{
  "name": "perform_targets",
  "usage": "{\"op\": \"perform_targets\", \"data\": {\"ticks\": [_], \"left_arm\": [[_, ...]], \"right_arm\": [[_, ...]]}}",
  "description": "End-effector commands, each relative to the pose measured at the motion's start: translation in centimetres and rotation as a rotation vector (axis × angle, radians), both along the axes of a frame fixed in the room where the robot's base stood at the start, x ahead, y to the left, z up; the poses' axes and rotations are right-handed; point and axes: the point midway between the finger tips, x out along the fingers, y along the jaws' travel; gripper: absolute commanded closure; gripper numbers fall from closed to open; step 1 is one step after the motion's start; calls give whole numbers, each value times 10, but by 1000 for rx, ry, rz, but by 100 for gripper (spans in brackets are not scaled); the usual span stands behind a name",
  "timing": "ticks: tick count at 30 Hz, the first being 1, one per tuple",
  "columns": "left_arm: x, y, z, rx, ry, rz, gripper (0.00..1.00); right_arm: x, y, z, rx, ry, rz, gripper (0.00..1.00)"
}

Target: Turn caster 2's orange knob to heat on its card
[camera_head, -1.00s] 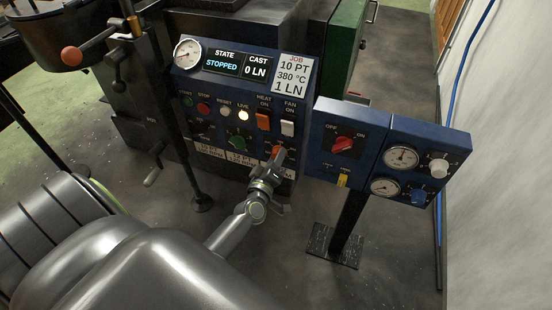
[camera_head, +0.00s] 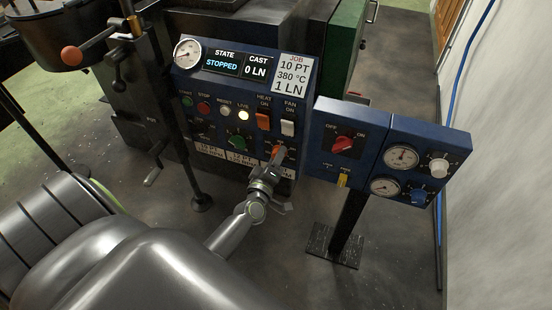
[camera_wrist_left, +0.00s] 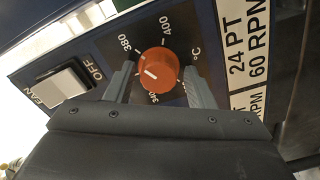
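The round orange knob (camera_wrist_left: 158,68) sits on the blue panel, with temperature marks around it; 380, 400 and 340 are readable. Its white line lies on the knob's left-lower part, between the 340 and 380 marks. My left gripper (camera_wrist_left: 158,80) is open, one finger on each side of the knob, with thin gaps showing. In the head view, my left gripper (camera_head: 275,158) is at the panel's lower right and partly hides the knob. The job card (camera_head: 293,75) reads 10 PT, 380 °C, 1 LN. My right gripper is not in view.
The display (camera_head: 222,64) reads STOPPED. The orange heat switch (camera_head: 263,121) and white fan switch (camera_head: 288,128) are just above the knob. A blue box with a red switch (camera_head: 343,145) stands to the right. White labels (camera_wrist_left: 246,40) lie beside the knob.

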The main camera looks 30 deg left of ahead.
Motion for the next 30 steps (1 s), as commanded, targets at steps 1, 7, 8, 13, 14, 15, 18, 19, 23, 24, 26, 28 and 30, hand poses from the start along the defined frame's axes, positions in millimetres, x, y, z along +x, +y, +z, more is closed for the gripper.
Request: {"op": "perform_targets", "data": {"ticks": [1,7,8,13,14,15,18,19,23,24,26,28,30], "left_arm": [[0,0,0,0,-1,0,44],[0,0,1,1,-2,0,44],[0,0,1,1,-2,0,44],[-7,-2,0,0,0,0,44],[-11,-3,-1,0,1,0,44],[-16,-4,0,0,0,0,44],[-34,-8,-1,-1,1,2,44],[-40,-10,-2,-1,0,1,44],[-68,-16,-3,-2,0,3,44],[-76,-18,-3,-1,0,1,44],[-88,-21,-3,-1,1,2,44],[-102,-24,-5,-2,0,3,44],[-115,-27,-4,0,0,2,44]], "right_arm": [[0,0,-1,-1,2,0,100],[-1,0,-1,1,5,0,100],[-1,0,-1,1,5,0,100],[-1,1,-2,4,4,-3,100],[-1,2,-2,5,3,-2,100],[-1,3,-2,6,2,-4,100],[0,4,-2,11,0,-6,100],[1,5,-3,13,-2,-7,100],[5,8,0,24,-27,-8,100],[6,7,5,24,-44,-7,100],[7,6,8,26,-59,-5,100],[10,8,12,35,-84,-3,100],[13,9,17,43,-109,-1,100]]}}
